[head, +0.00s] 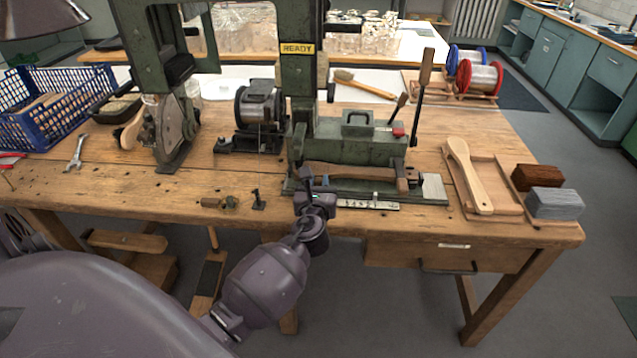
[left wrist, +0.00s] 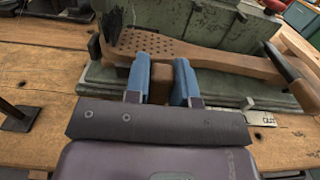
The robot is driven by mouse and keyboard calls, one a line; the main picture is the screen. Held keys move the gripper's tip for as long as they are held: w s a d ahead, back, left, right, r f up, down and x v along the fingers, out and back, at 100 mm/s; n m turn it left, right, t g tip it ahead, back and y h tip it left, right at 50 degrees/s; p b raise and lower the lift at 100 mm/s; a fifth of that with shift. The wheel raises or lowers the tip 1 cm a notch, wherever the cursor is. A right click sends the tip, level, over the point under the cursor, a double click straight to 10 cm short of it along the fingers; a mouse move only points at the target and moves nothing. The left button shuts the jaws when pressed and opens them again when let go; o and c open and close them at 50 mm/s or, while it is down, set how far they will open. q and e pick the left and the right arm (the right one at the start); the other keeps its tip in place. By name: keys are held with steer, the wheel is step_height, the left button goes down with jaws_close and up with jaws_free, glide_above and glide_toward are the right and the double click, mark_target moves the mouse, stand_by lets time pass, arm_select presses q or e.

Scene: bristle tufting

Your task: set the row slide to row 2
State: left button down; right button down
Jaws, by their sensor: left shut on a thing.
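My left gripper (head: 316,182) is at the front of the green tufting machine (head: 350,146), low beside the row slide (head: 434,187). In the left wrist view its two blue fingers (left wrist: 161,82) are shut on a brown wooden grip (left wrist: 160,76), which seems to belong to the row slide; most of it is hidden. A wooden brush body (head: 350,175) with drilled holes lies along the slide, and it also shows in the left wrist view (left wrist: 195,50). A white scale strip (head: 358,203) runs along the front edge; its numbers and the pointer setting are too small to read. My right gripper is not in view.
A tall wooden-handled lever (head: 422,82) rises at the machine's right. A tray (head: 508,190) with a pale brush body (head: 468,178) and two blocks stand farther right. A small black peg (head: 258,202) stands left of my gripper. A yellow label (head: 297,49) reads READY.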

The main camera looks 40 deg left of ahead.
arm_select(q)
steer(key=shift+s+a+r+p, duration=0.15)
steer(key=shift+s+a+p, duration=0.25)
steer(key=shift+a, duration=0.2)
steer(key=shift+s+a, duration=0.1)
steer(key=shift+a, duration=0.1)
steer(key=shift+f, duration=0.2)
steer(key=c, duration=1)
jaws_free()
steer(key=shift+o, duration=0.2)
steer(key=shift+s+d, duration=0.3)
steer(key=shift+s, duration=0.15)
steer(key=v, duration=0.9)
steer(key=shift+s+p, duration=0.4)
